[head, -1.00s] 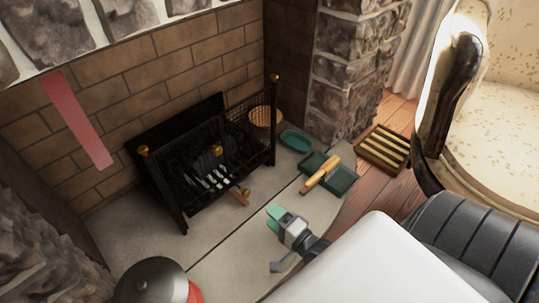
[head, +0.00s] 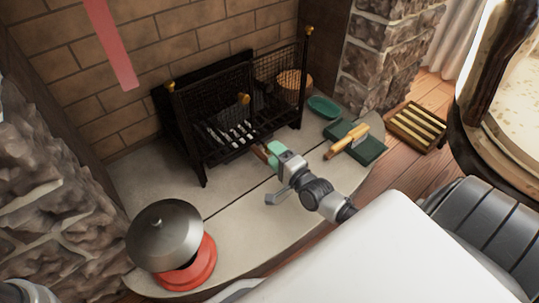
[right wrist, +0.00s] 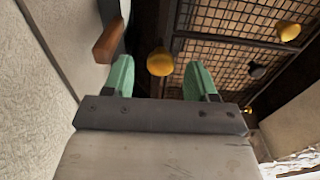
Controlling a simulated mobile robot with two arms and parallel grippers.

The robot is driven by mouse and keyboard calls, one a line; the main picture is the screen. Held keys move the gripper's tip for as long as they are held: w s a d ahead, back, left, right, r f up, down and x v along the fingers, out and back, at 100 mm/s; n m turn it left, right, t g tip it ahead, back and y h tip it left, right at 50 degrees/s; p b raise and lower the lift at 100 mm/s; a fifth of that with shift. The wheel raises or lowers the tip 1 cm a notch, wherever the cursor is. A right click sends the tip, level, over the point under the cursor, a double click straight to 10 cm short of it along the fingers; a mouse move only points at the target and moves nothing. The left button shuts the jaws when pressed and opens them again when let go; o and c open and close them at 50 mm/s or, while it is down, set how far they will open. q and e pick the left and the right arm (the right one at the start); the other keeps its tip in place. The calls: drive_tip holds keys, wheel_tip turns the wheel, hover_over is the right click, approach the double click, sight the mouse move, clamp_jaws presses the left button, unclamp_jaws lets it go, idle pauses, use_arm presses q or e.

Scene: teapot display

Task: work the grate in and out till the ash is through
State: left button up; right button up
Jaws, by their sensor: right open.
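The black grate (head: 222,133) with its wire-mesh guard stands in the brick fireplace, pale bars showing in its lower part. A short wooden handle (head: 261,151) sticks out at its front, partly covered by my gripper. My right gripper (head: 272,153), with green fingertips, is open close to this handle. In the right wrist view the handle (right wrist: 109,40) lies just beyond the left fingertip, not between the fingers. A brass knob (right wrist: 160,62) shows past the gap, with the mesh behind it. I cannot make out any ash. My left gripper is not in view.
A dark dome-shaped lid or pot (head: 165,235) sits on a red base (head: 190,272) at the front left. A green dish (head: 323,106), and a green tray (head: 367,147) with a wooden-handled tool (head: 346,141), lie to the right. A slatted wooden box (head: 415,127) stands beyond.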

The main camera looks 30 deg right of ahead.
drive_tip(key=shift+w+a+b, duration=0.15)
drive_tip(key=shift+w+b, duration=0.25)
drive_tip(key=shift+w, duration=0.95)
